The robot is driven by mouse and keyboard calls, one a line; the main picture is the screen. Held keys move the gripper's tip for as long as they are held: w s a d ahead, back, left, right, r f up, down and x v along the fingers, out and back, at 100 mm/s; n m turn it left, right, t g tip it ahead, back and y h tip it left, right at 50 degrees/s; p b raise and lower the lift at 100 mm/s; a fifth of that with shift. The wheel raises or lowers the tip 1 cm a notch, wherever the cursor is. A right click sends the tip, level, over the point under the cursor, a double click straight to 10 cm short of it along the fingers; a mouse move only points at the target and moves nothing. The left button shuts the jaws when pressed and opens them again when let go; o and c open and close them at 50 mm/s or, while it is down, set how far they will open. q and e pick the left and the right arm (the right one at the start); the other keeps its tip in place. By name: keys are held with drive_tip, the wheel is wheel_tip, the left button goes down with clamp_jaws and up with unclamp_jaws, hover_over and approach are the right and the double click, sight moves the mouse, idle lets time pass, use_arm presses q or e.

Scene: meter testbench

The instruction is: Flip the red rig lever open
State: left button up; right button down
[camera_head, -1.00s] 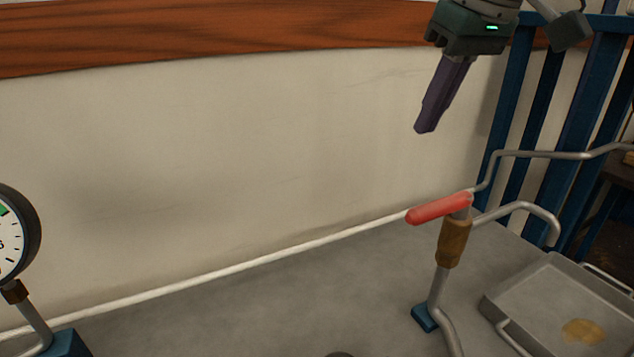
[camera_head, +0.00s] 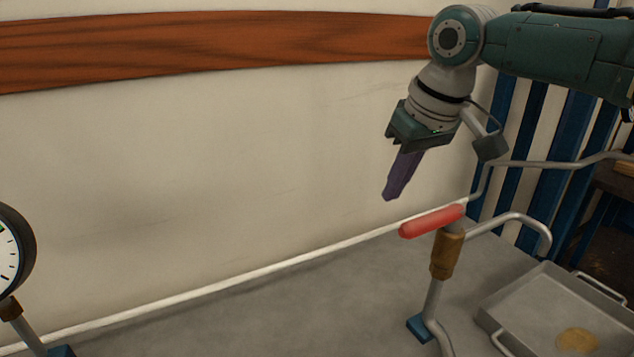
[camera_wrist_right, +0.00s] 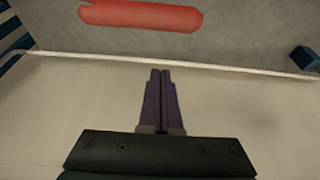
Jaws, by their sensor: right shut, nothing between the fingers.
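The red rig lever (camera_head: 431,221) sits on top of a brass-coloured valve body (camera_head: 447,254) on a grey pipe. Its handle points left, nearly level, with its free end a little lower. My right gripper (camera_head: 389,197) is shut and empty, fingers pointing down, above and a little left of the lever's free end. It looks apart from the lever. In the right wrist view the red lever (camera_wrist_right: 141,15) lies across the top, beyond the closed purple fingertips (camera_wrist_right: 160,72). My left gripper is not in view.
A metal tray (camera_head: 508,300) with a yellowish patch stands right of the valve. Bent grey pipes (camera_head: 520,219) run right from the valve. A dial gauge (camera_head: 14,248) stands at far left. Blue bars (camera_head: 563,150) rise behind. The grey bench top (camera_head: 270,310) between is clear.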

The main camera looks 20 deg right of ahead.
sight(432, 227)
drive_tip(key=s+p, duration=0.3)
drive_tip(key=s, duration=0.1)
drive_tip(key=shift+d+f, duration=0.15)
drive_tip(key=shift+f, duration=0.15)
